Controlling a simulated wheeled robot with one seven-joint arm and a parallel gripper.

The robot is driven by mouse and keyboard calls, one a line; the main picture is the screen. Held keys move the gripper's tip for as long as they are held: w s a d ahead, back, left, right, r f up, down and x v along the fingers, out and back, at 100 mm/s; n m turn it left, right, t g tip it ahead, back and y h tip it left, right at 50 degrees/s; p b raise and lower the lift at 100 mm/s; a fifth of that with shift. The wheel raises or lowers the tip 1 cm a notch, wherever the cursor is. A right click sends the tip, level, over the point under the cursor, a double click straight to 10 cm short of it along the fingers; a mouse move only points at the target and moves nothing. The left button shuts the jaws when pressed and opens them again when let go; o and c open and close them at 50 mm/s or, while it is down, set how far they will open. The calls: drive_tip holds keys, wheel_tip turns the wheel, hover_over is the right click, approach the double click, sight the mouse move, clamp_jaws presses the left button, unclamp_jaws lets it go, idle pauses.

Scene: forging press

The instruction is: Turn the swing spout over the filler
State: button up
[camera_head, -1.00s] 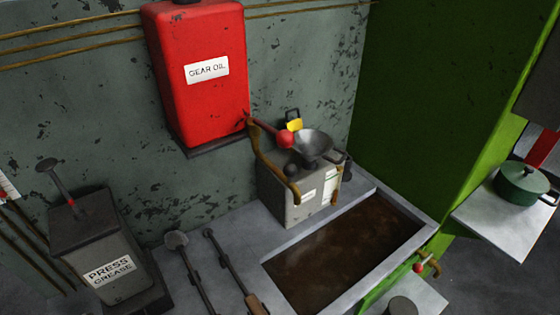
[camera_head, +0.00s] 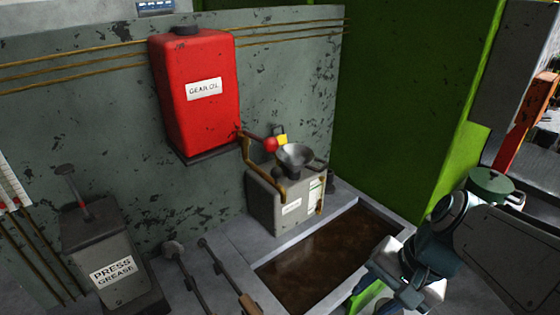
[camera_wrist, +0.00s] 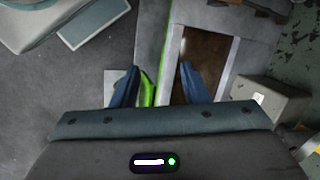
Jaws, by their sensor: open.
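The swing spout (camera_head: 248,165) is a brass pipe hanging from the base of the red gear oil tank (camera_head: 197,115). Its outlet end hangs in front of the grey box, left of the funnel and not over it. A red ball knob (camera_head: 270,144) sits on the spout's handle. The filler is a grey funnel (camera_head: 294,157) on top of the grey box (camera_head: 275,210). My gripper (camera_wrist: 158,72) is open and empty at the lower right of the head view, well away from the spout. The box also shows at the right of the wrist view (camera_wrist: 272,98).
A sunken brown tray (camera_head: 320,255) lies between my gripper and the box. A green wall panel (camera_head: 400,100) stands behind right. A green pot (camera_head: 490,186) is at the right. A press grease can (camera_head: 110,260) and long-handled tools (camera_head: 225,275) are at the left.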

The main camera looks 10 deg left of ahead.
drive_tip(key=w+a+r+m+g+y, duration=0.1)
drive_tip(key=w+a+r+m+y, duration=0.35)
drive_tip(key=a+m+y, duration=0.2)
drive_tip(key=m+t+y, duration=0.3)
drive_tip(key=m+y, duration=0.3)
drive_tip(key=y, duration=0.1)
approach(276, 174)
drive_tip(key=a, duration=0.3)
drive_tip(key=w+a+p, duration=0.1)
drive_tip(key=a, duration=0.2)
drive_tip(key=w+a+p, duration=0.1)
drive_tip(key=a, duration=0.3)
drive_tip(key=shift+w+a+f, duration=0.1)
drive_tip(key=shift+w+f, duration=0.05)
drive_tip(key=shift+f, duration=0.15)
clamp_jaws()
